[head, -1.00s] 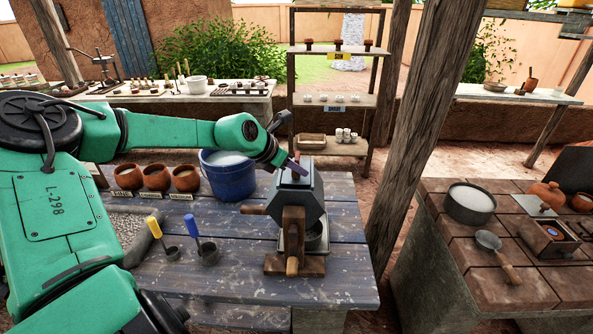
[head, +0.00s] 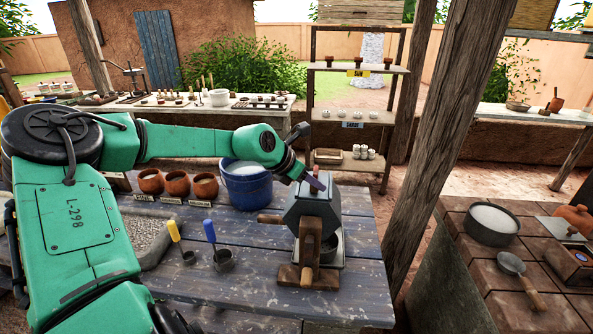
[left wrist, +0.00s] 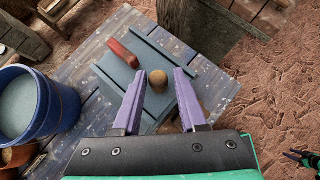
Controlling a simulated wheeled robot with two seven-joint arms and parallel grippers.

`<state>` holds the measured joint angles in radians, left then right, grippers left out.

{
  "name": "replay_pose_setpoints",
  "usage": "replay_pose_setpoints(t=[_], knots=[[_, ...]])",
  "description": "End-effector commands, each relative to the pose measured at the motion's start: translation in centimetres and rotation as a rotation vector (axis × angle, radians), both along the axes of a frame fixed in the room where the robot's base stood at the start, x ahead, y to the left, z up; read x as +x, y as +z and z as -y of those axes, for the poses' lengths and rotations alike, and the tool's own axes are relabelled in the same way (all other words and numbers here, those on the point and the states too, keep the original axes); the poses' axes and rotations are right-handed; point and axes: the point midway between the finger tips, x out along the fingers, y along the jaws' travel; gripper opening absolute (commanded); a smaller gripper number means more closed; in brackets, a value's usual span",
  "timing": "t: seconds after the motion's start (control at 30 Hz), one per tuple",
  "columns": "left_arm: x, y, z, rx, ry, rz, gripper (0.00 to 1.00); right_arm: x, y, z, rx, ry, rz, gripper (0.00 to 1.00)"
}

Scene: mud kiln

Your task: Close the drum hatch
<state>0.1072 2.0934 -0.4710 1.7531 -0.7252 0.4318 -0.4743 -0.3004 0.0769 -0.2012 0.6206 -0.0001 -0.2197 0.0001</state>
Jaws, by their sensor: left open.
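The grey-blue faceted drum (head: 311,212) sits in a wooden stand on the plank table, with a metal tray under it. My left gripper (head: 317,183) is over the drum's top. In the left wrist view, its purple fingers (left wrist: 158,108) are open, and a round wooden knob (left wrist: 158,79) shows between them, apparently ungripped. A red handle (left wrist: 124,53) lies beyond on the flat grey-blue top (left wrist: 118,72). I cannot tell how far the hatch stands open. A small green and dark shape at the left wrist view's right edge looks like my right gripper (left wrist: 303,158).
A blue bucket (head: 247,187) stands left of the drum, by several clay pots (head: 177,184). Yellow- and blue-handled scoops (head: 215,245) stand nearer. A wooden post (head: 437,150) and a brick bench (head: 480,260) are to the right. The table front right is bare.

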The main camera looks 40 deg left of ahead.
Motion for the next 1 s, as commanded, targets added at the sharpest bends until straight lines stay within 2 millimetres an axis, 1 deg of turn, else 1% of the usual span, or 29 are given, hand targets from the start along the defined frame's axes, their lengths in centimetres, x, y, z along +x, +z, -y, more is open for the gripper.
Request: replay_pose_setpoints(t=[0.27,0.37,0.5,0.6,0.7,0.8,1.0], knots=[[-2.5,2.5,-0.4,0.003,0.001,0.005,0.41,-0.1,-1.1,0.3,-0.005,0.001,-0.002,0.50],[-3.8,3.8,-0.6,0.002,0.003,0.008,0.41,-0.1,-1.8,0.4,-0.006,0.001,-0.002,0.50],[-6.6,6.4,-1.0,0.004,0.004,0.010,0.41,-0.1,-3.2,0.4,-0.006,0.001,-0.002,0.50],[-8.3,8.1,-1.2,0.001,0.004,0.006,0.41,-0.1,-3.8,0.4,-0.006,0.000,-0.002,0.50],[-9.3,9.2,-1.3,0.000,0.002,0.003,0.41,-0.1,-4.1,0.4,-0.006,0.000,-0.002,0.50],[-9.7,9.6,-1.3,-0.002,0.001,0.000,0.41,-0.1,-4.1,0.4,-0.006,0.000,-0.002,0.50],[-9.7,9.7,-1.3,-0.002,0.001,0.000,0.41,-0.1,-4.0,0.4,-0.005,0.000,-0.001,0.50]])
